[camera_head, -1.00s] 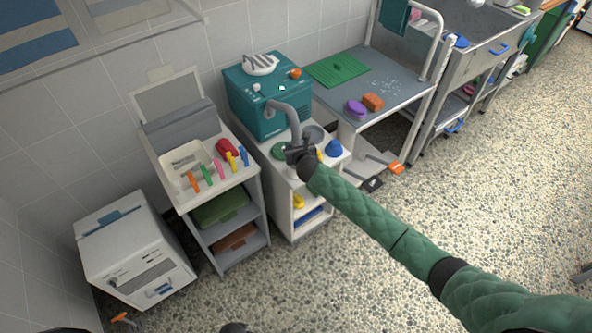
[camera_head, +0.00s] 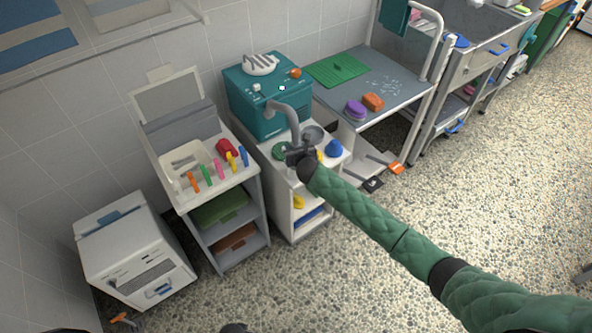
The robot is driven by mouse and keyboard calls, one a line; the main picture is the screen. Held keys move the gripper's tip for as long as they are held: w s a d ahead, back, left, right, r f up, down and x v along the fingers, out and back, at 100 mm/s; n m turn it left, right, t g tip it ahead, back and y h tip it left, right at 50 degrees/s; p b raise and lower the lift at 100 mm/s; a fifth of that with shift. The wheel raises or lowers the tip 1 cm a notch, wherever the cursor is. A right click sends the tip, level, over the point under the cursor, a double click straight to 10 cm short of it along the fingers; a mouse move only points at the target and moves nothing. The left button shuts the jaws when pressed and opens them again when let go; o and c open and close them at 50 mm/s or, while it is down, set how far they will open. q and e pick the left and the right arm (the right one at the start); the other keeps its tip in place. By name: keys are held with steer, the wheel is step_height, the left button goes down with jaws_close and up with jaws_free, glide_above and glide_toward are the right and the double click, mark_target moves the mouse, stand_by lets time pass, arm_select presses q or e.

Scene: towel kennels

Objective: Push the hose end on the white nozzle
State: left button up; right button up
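A grey hose (camera_head: 289,113) arches out of the front of a teal machine (camera_head: 245,98) and comes down to my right gripper (camera_head: 297,152). The gripper's dark jaws are at the hose's lower end and seem to be around it. They hide the end itself, and the gap between the fingers is too small to judge. A small pale spot (camera_head: 282,88) and a whitish knob (camera_head: 256,87) show on the machine. I cannot tell whether either is the white nozzle. My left gripper is out of view.
The white cart (camera_head: 286,185) under the machine holds a grey dish (camera_head: 313,134) and a blue object (camera_head: 334,148) close to my gripper. A grey cart (camera_head: 216,196) with coloured tools stands left. A grey table (camera_head: 400,85) stands right. The floor in front is open.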

steer(key=shift+f, duration=0.25)
steer(key=shift+f, duration=0.2)
stand_by(0.9)
